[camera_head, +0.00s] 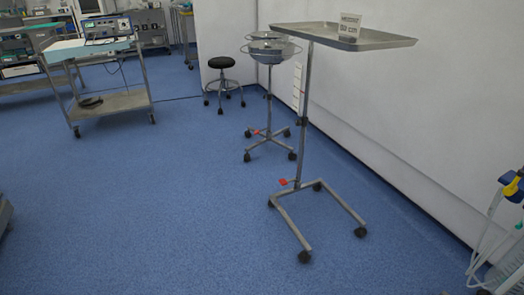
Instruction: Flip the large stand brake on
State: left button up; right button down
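The large stand (303,114) is a tall metal stand on the right side of the view, with a flat tray (385,40) on top and a U-shaped wheeled base (288,220). A small red brake pedal (283,182) sticks out to the left, low on the pole just above the base. It is too small to tell whether it is up or down. A small sign with dark lettering (349,27) stands on the tray. Neither of my grippers is in view.
A smaller basin stand (268,105) with red pedals is behind it near the wall. A black stool (222,63) and a wheeled cart (112,104) are farther back. Equipment with hoses (505,225) is at the right edge. Blue floor (150,215) in front is clear.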

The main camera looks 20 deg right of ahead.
aim_at(283, 182)
jog(key=i+l+z, duration=0.25)
jog(key=i, duration=0.6)
jog(key=i+j+z, duration=0.25)
jog(key=i, duration=0.55)
jog(key=i+l, duration=0.25)
jog(key=i, duration=0.15)
jog(key=u, duration=0.05)
